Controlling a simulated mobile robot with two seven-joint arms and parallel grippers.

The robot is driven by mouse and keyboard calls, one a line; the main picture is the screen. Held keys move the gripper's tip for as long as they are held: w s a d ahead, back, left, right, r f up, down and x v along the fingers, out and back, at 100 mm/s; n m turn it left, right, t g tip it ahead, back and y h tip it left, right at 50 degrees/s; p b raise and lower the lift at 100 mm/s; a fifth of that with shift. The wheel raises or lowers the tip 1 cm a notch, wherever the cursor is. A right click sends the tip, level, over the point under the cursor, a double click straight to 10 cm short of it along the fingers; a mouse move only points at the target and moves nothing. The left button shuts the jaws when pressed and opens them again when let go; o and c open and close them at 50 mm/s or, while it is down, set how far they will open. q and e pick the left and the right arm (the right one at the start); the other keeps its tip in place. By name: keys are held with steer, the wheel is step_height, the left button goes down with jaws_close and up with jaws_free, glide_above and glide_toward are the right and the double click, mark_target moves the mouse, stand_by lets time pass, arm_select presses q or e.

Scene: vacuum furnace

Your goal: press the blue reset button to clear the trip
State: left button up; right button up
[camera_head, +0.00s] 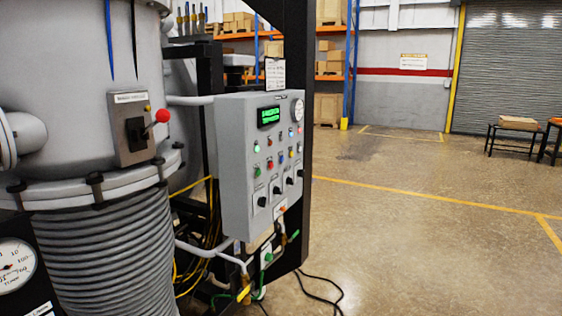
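A grey control panel (236,165) stands at the centre of the view, its face turned to the right. Its face has a lit green display (268,116), a round gauge (298,110), and rows of small coloured lamps and buttons. A small bluish button (281,158) appears in the lower button row, but it is too small to be sure of its colour or label. Black knobs (262,201) sit below. Neither of my grippers is in view, and nothing touches the panel.
The furnace vessel (60,70) fills the left, with a red-knobbed lever switch (162,116) and ribbed bellows (105,255). Pipes, valves and cables hang under the panel, and a black cable (325,285) lies on the floor. The floor (420,230) to the right is clear.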

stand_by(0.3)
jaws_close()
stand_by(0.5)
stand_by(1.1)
